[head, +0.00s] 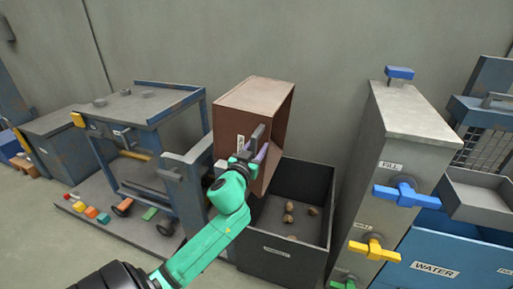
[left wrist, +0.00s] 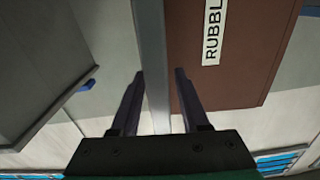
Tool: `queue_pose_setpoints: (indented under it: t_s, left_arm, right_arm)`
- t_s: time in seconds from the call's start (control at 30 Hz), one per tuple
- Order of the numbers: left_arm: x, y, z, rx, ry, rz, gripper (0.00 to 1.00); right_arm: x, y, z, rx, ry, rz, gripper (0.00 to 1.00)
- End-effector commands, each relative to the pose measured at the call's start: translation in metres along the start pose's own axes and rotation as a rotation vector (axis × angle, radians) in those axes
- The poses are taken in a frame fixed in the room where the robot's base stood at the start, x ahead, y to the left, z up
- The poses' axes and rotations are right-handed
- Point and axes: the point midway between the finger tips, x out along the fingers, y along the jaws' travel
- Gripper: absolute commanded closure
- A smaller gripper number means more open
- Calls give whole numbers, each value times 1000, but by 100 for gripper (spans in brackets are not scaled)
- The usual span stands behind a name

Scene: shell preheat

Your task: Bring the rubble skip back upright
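The rubble skip (head: 251,107) is a brown-red box tipped on its side, its open mouth facing right. It hangs over the dark bin. Its "RUBBL…" label (left wrist: 213,30) runs sideways in the left wrist view, where the skip's brown wall (left wrist: 236,68) fills the upper right. My left gripper (head: 254,153) is at the skip's near side, by its grey handle bar (head: 258,132). In the left wrist view the bar (left wrist: 153,60) passes between the fingers of my left gripper (left wrist: 158,72), with a narrow gap visible beside it. My right gripper is out of view.
The dark bin (head: 282,262) below the skip holds several brown lumps (head: 289,212). A grey cabinet (head: 386,150) with blue and yellow valve handles stands to the right, beside a blue water tank (head: 462,262). A blue-grey rig (head: 150,105) stands close on the left.

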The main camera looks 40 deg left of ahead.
Motion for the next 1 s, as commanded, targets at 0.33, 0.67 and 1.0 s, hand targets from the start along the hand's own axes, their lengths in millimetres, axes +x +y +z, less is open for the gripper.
queue_pose_setpoints:
  t_s: [0.33, 0.67, 1.0]
  left_arm:
    - [0, 0, 0, 0, 0, 0, 100]
    - [0, 0, 1, 0, -1, 1, 100]
    - [-1, 1, 1, 0, -2, 1, 100]
  right_arm:
    - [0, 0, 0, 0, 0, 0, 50]
    - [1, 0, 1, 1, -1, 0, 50]
    - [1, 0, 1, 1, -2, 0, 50]
